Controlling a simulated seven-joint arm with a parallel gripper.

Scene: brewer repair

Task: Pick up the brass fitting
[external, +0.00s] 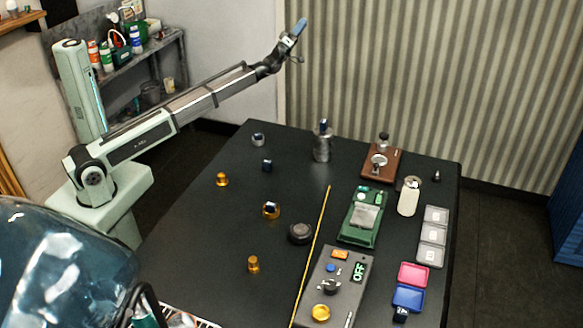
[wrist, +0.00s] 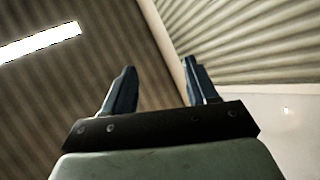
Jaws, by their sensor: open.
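Several brass-coloured pieces are on the dark table in the external view, and I cannot tell for sure which is the brass fitting. One small flared piece (external: 222,180) stands at the left. A ring-like piece (external: 270,210) with a dark top is near the middle. An upright cylindrical piece (external: 253,264) stands nearer the front. My gripper (external: 298,32) is raised high above the table's far side, well away from all of them. In the wrist view its two fingers (wrist: 158,68) are apart with nothing between them, and no brass piece shows.
The dark table (external: 190,235) has clear room around the brass pieces. A yellow strip (external: 314,245) runs along it. To its right are a green device (external: 361,222), a grey control box (external: 340,275) and several trays. A metal cylinder (external: 321,146) stands at the back.

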